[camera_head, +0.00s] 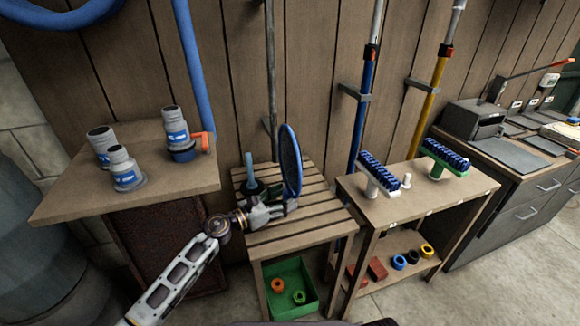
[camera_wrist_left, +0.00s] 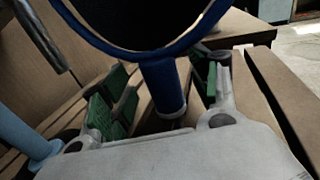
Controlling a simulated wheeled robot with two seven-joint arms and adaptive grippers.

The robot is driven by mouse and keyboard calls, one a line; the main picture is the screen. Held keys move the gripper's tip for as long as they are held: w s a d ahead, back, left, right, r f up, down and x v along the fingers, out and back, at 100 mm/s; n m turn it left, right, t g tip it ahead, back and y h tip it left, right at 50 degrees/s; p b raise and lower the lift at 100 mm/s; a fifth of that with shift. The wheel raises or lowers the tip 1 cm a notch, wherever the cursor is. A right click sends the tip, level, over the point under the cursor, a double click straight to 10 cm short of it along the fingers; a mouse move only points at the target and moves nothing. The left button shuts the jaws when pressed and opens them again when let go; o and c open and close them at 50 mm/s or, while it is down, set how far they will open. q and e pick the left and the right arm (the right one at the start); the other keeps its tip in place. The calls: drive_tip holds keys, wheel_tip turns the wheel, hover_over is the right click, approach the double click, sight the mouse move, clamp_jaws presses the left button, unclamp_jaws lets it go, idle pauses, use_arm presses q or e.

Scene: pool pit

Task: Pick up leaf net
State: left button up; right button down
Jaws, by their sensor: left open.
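The leaf net (camera_head: 291,162) stands upright on the slatted wooden stand (camera_head: 290,238), its blue oval rim facing partly sideways. My left gripper (camera_head: 284,207) is low at the net's base, above the slats. In the left wrist view the net's short blue handle (camera_wrist_left: 162,88) rises between the green-padded fingers of my left gripper (camera_wrist_left: 162,95). The fingers are open, with a gap visible on both sides of the handle. The dark net opening fills the top of that view. My right gripper is not in view.
A light-blue upright tool (camera_head: 250,170) stands just left of the net. The left table (camera_head: 70,200) holds several grey-and-blue fittings. Brushes (camera_head: 380,172) stand on the right table. A green bin (camera_head: 290,293) sits below the slats.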

use_arm(q)
drive_tip(key=shift+w+d, duration=0.2)
drive_tip(key=shift+d, duration=0.15)
drive_tip(key=c, duration=1.3)
drive_tip(key=shift+r, duration=0.2)
